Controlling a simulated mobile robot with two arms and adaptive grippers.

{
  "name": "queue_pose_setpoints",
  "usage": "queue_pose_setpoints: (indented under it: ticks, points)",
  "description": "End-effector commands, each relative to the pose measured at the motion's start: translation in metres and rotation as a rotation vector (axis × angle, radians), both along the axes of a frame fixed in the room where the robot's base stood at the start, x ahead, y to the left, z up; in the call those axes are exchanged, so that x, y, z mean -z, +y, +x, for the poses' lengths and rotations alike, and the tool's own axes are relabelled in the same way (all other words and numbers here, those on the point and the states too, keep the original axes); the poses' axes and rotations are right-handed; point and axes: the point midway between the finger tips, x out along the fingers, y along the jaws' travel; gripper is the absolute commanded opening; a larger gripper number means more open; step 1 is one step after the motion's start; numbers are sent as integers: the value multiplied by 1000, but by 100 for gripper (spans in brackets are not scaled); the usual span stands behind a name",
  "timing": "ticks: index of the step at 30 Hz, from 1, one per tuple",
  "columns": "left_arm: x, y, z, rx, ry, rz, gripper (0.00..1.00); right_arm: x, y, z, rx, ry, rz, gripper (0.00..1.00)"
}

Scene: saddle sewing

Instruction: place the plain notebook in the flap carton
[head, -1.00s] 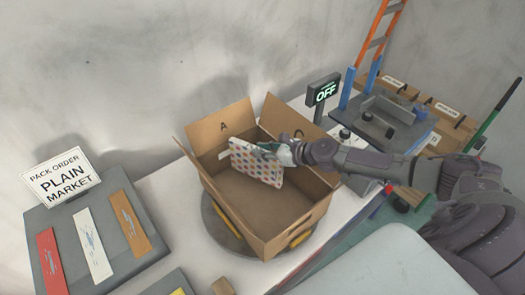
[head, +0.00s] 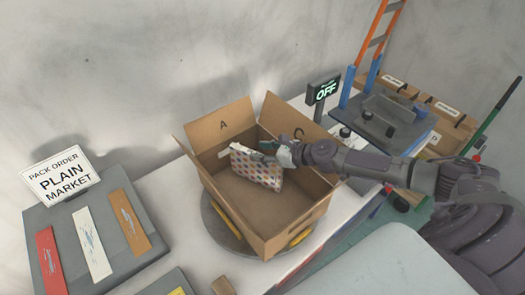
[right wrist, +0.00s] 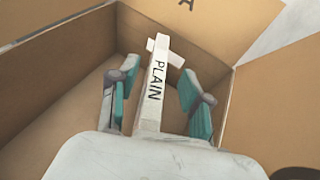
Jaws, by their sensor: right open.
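The plain notebook (head: 257,170) has a cover of coloured dots and stands on edge inside the open flap carton (head: 245,208). In the right wrist view its white spine (right wrist: 155,88) reads PLAIN. My right gripper (head: 264,148) reaches into the carton from the right, at the notebook's top edge. In the right wrist view the teal fingers of my right gripper (right wrist: 158,75) are open, one on each side of the spine, with gaps visible. The notebook's lower edge seems to be at the carton floor. My left gripper is not in view.
The carton, flaps spread, sits on a round grey turntable (head: 219,228). A sign (head: 60,180) reads PACK ORDER PLAIN MARKET, behind a grey board with red, white and brown strips. A display (head: 324,90) reading OFF stands behind the carton. A press-like device (head: 390,115) is at right.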

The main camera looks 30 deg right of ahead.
Motion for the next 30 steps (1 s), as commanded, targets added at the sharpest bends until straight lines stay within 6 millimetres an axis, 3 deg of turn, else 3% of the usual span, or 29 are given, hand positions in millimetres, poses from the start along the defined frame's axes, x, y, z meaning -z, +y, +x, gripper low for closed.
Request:
queue_pose_setpoints:
  ticks: [7, 10, 18, 28, 30]
  points:
    - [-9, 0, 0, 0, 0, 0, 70, -17, 0, 0, 0, -2, -2, 48]
    - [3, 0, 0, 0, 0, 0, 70, -13, -10, -15, 2, 4, -3, 48]
    - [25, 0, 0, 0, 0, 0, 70, -30, -28, -51, -3, 4, -5, 48]
    - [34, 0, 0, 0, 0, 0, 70, -44, -41, -74, -2, 6, -2, 48]
    - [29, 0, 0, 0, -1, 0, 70, -49, -44, -78, 0, 7, 1, 48]
